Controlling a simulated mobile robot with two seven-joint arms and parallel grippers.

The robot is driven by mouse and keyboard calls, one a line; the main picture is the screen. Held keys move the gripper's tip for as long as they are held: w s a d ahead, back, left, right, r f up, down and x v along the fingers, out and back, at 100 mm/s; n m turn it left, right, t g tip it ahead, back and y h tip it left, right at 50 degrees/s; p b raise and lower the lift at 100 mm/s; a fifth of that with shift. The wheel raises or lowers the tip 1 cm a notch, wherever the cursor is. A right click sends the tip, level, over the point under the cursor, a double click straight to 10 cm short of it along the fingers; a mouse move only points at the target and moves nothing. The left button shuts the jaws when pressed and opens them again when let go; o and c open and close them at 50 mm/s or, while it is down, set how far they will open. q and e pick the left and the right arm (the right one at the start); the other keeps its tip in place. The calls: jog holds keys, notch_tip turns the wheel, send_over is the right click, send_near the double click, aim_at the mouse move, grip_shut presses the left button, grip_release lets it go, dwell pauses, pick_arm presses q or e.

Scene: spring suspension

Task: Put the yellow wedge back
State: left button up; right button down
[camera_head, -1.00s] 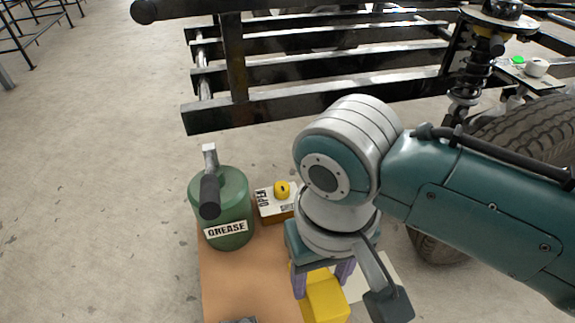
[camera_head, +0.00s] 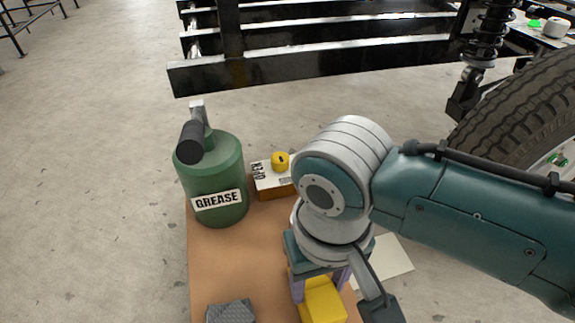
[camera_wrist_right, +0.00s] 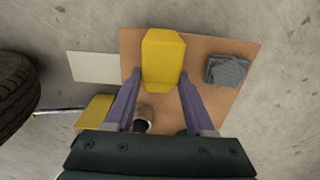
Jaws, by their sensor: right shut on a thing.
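The yellow wedge (camera_head: 325,305) is a block with a sloped face, low in the head view. My right gripper (camera_head: 320,281) points down and is shut on it, with a purple finger on each side. In the right wrist view the wedge (camera_wrist_right: 162,60) sits between the fingertips of my right gripper (camera_wrist_right: 160,82), above or on the brown board (camera_wrist_right: 218,50); I cannot tell whether it touches the board. My left gripper is not in view.
A green grease can (camera_head: 218,170) and a labelled box (camera_head: 272,190) with a yellow knob stand on the board. A grey ridged block (camera_head: 230,310) lies in front. A white sheet (camera_head: 392,262) and a tyre (camera_head: 520,110) are right. Another yellow block (camera_wrist_right: 97,110) shows in the wrist view.

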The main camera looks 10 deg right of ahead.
jog(key=shift+f, duration=0.15)
jog(key=shift+c, duration=1.3)
grip_release()
notch_tip(320, 180, up, 12)
jog(key=p, duration=1)
jog(key=s+d+r+n+t, duration=0.1)
jog(key=s+d+r+t, duration=0.2)
jog(key=s+d+r, duration=0.6)
jog(key=shift+s+d+n+t, duration=0.2)
jog(key=shift+s+n+t, duration=0.1)
jog(key=shift+s, duration=0.6)
notch_tip(320, 180, up, 99)
jog(key=p, duration=9.8)
jog(key=shift+f, duration=0.2)
